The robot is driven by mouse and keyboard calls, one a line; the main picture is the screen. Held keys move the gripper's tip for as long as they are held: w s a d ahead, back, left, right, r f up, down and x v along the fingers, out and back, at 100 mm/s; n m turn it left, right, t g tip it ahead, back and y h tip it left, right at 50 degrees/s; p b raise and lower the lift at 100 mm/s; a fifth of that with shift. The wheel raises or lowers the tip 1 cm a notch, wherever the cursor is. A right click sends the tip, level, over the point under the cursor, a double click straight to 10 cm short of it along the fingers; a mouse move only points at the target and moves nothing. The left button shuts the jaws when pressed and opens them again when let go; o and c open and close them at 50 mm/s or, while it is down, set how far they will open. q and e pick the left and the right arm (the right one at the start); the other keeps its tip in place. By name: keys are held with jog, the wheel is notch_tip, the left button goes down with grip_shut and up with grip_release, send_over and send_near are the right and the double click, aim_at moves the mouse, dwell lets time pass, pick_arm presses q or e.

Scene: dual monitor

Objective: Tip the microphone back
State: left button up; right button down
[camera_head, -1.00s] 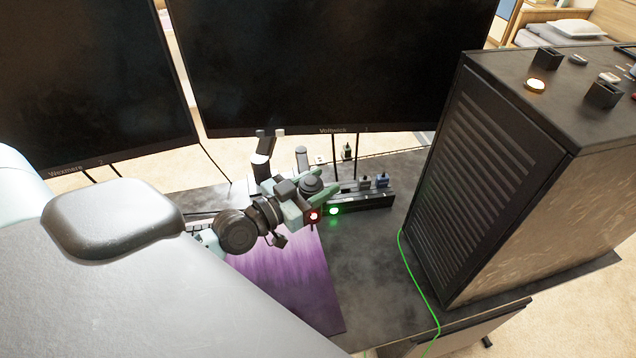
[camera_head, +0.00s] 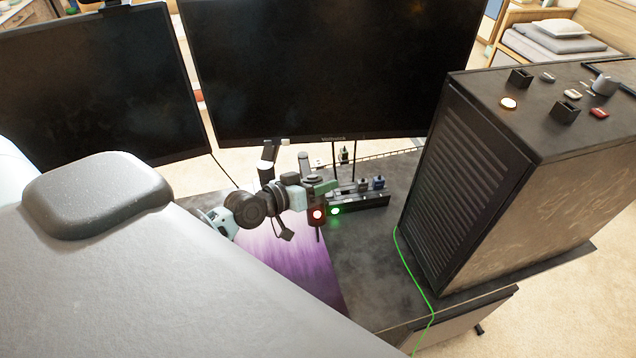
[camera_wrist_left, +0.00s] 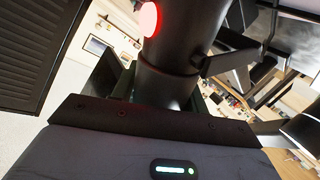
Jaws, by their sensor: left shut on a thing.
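The microphone (camera_head: 318,218) is a dark cylinder with a lit red spot, at the desk's middle in the head view. My left gripper (camera_head: 322,188) has its teal fingers shut around its upper part. In the left wrist view the microphone's dark barrel (camera_wrist_left: 182,48) rises between the fingers, with the red light on its upper left and a thin bracket at its right. The gripper and wrist hide part of it in the head view, and its base is hard to make out. My right gripper is not in view.
Two dark monitors (camera_head: 320,70) stand behind the gripper. A black rack of small items (camera_head: 362,200) with a green light is close on the right. A large computer case (camera_head: 470,190) stands farther right, with a green cable in front. A purple mat (camera_head: 295,268) lies in front.

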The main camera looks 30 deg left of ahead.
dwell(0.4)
pick_arm(q)
jog(key=o, duration=1)
jog(key=v, duration=0.7)
jog(key=shift+s, duration=0.35)
jog(key=shift+a, duration=0.15)
